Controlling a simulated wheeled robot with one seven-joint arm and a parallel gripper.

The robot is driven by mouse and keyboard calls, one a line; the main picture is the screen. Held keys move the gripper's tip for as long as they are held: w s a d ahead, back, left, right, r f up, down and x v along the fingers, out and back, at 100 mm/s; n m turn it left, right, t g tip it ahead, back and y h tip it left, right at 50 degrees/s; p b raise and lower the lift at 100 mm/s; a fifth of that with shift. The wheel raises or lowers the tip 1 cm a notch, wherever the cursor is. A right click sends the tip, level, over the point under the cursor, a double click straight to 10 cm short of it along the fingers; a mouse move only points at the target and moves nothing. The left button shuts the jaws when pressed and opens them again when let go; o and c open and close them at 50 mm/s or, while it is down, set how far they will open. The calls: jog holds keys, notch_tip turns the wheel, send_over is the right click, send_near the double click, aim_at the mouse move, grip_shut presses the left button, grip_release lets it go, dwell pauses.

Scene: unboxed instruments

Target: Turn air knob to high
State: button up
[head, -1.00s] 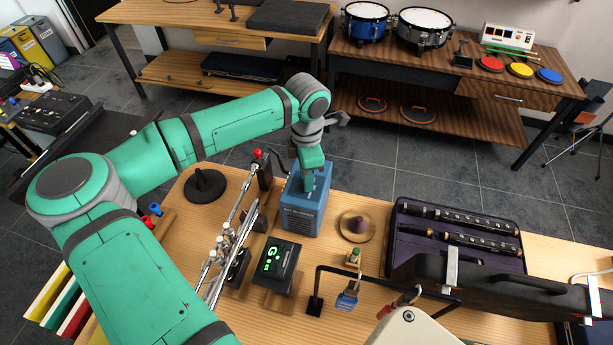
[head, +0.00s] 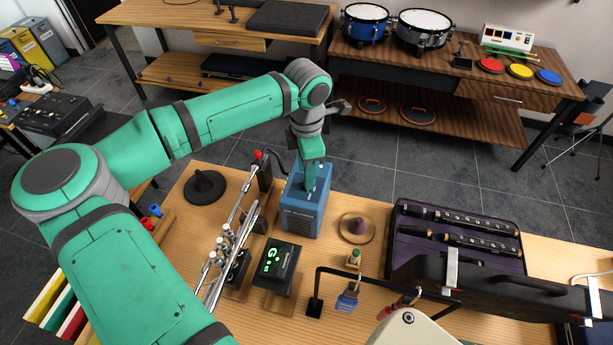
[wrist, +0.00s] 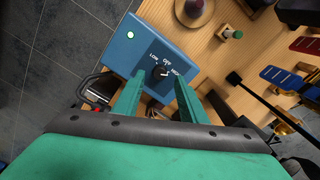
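The blue air box (head: 301,210) stands on the wooden table, and its top fills the middle of the wrist view (wrist: 135,47). Its small dark air knob (wrist: 158,74) has labels along one side, apparently low, a middle one and high. A light mark shows on the knob, too small to read its setting surely. My gripper (wrist: 159,80) is open, its two green fingers apart on either side of the knob. I cannot tell whether either finger touches it. In the head view my gripper (head: 311,185) points down over the box top and hides the knob.
A dark tuner with a green display (head: 277,261) stands in front. A black bent rod (head: 375,273) rises nearer.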

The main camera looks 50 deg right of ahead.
notch_tip(320, 180, up, 8)
jog(key=shift+f, duration=0.2)
dwell(0.3)
notch_tip(320, 180, down, 11)
jog(key=shift+r, duration=0.1)
dwell(0.5)
dwell(0.4)
